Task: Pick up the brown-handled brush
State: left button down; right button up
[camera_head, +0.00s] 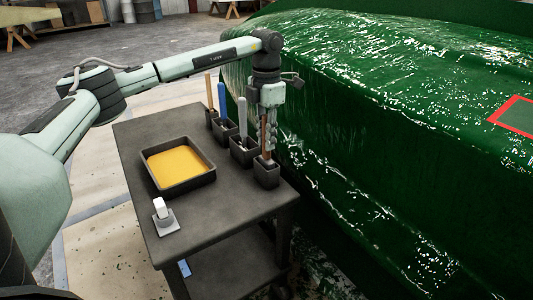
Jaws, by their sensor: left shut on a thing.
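The brown-handled brush (264,150) stands in the nearest of several dark holders along the right edge of a dark cart. Its lower end is hidden inside the holder (266,173). My left gripper (268,143) points down from above and is shut on the brush's handle, just over the holder. Part of the handle is hidden by the fingers. My right gripper does not show.
Other holders hold a grey-handled tool (242,117), a blue-handled one (222,100) and a tan-handled one (208,91). A tray of yellow liquid (178,163) and a small white object (161,208) sit on the cart (215,215). The glossy green hull mould (370,110) rises close on the right.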

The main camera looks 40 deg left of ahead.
pick_arm(q)
notch_tip(320, 180, up, 9)
jog(key=shift+p, duration=0.3)
jog(key=shift+r, duration=0.55)
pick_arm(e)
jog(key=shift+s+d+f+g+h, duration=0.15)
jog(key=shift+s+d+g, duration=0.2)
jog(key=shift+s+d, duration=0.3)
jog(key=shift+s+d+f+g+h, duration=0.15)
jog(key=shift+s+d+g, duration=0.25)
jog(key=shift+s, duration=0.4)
